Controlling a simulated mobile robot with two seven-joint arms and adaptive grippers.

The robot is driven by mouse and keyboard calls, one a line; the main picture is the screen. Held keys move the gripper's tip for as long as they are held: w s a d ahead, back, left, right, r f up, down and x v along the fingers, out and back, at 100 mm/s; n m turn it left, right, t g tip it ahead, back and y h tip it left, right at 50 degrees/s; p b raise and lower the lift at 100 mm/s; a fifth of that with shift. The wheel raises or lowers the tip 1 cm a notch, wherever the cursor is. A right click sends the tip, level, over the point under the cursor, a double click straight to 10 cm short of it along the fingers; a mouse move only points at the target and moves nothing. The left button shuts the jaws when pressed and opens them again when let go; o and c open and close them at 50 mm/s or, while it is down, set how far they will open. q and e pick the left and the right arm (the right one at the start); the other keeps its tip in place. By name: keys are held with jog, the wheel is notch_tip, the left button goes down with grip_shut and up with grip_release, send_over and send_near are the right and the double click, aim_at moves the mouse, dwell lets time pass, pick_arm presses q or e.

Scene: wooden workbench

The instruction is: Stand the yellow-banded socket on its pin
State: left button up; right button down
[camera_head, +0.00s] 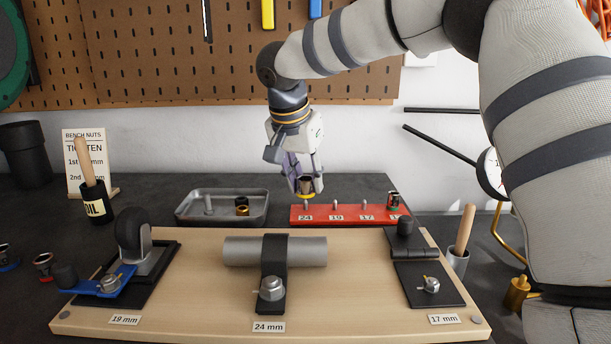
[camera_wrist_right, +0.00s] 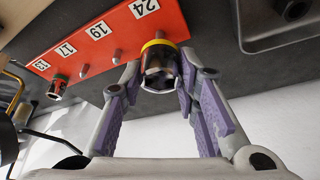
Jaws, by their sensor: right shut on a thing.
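The yellow-banded socket (camera_head: 306,194) is a dark metal cylinder with its yellow band at the lower end. It also shows in the right wrist view (camera_wrist_right: 158,62). My right gripper (camera_head: 304,184) is shut on it, fingers pointing down, and holds it roughly upright over the 24 end of the red rail (camera_head: 350,217). The pin (camera_head: 306,205) by the 24 label shows just below the socket in the head view; I cannot tell whether they touch. My left gripper is not in view.
The 19 pin (camera_head: 337,205) and 17 pin (camera_head: 365,204) are bare. Another socket (camera_head: 393,200) stands at the 13 end. A grey tray (camera_head: 187,218) with small parts is left of the rail. The wooden board (camera_head: 205,305) with clamped fixtures lies in front.

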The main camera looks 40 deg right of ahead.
jog(key=shift+f, duration=0.65)
jog(key=shift+f, duration=0.15)
jog(key=shift+f, duration=0.55)
jog(key=shift+f, duration=0.2)
jog(key=c, duration=1.2)
grip_release()
jog(key=shift+o, duration=0.2)
jog(key=v, duration=1.2)
